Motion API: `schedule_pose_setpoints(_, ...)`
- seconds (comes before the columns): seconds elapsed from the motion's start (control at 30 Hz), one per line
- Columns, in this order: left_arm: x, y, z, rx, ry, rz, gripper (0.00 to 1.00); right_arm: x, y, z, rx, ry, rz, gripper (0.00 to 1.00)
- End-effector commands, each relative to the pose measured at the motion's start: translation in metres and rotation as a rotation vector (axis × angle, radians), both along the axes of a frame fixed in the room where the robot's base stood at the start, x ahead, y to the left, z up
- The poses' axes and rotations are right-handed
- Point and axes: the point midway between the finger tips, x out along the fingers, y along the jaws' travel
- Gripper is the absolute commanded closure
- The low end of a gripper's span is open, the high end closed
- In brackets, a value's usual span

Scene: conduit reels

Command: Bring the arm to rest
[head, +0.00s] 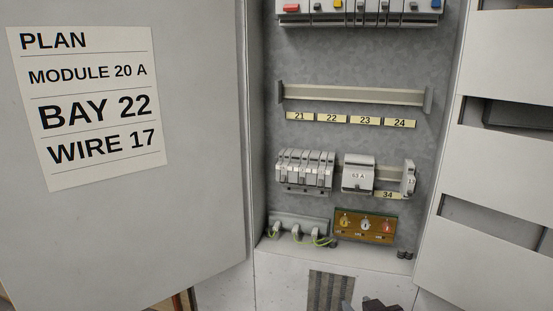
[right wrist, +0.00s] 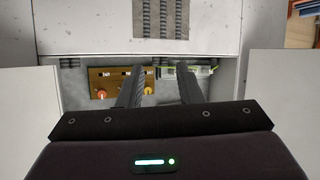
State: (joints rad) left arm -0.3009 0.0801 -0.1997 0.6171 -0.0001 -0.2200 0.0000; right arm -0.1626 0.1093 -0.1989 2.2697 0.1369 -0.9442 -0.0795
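My right gripper (head: 378,304) shows only as a dark tip at the bottom edge of the head view, in front of the cabinet's lower part. In the right wrist view the gripper (right wrist: 159,82) has its two dark fingers apart with nothing held between them. Beyond the fingers lie a brown plate with coloured knobs (right wrist: 103,86) and a block with green-yellow wires (right wrist: 200,71). My left gripper is not in view.
The open cabinet holds an empty upper rail (head: 350,95) above labels 21 to 24. Below are several grey modules (head: 304,170) and a 63 A module (head: 357,175). The left door bears a plan sheet (head: 90,100). A slotted right door (head: 490,170) stands open.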

Motion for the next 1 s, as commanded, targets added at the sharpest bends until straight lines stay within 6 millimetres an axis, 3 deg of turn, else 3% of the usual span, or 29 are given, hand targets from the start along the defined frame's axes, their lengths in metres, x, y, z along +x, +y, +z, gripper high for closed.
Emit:
schedule_pose_setpoints(0.03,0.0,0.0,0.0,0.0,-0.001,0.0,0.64,-0.024,-0.003,-0.027,-0.007,0.117,0.002,0.68)
schedule_pose_setpoints(0.2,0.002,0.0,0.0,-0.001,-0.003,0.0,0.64,-0.09,-0.011,-0.083,-0.027,0.408,0.002,0.68)
schedule_pose_setpoints(0.4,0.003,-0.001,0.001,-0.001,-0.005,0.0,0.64,-0.154,-0.019,-0.116,-0.055,0.652,-0.002,0.68)
schedule_pose_setpoints(0.6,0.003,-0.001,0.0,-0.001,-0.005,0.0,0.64,-0.21,-0.028,-0.135,-0.086,0.855,-0.012,0.68)
schedule_pose_setpoints(0.87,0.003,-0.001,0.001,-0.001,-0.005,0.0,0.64,-0.189,-0.024,-0.21,-0.086,0.868,-0.007,0.68)
schedule_pose_setpoints(1.0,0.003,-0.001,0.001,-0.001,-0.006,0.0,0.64,-0.186,-0.023,-0.26,-0.087,0.885,-0.005,0.68)
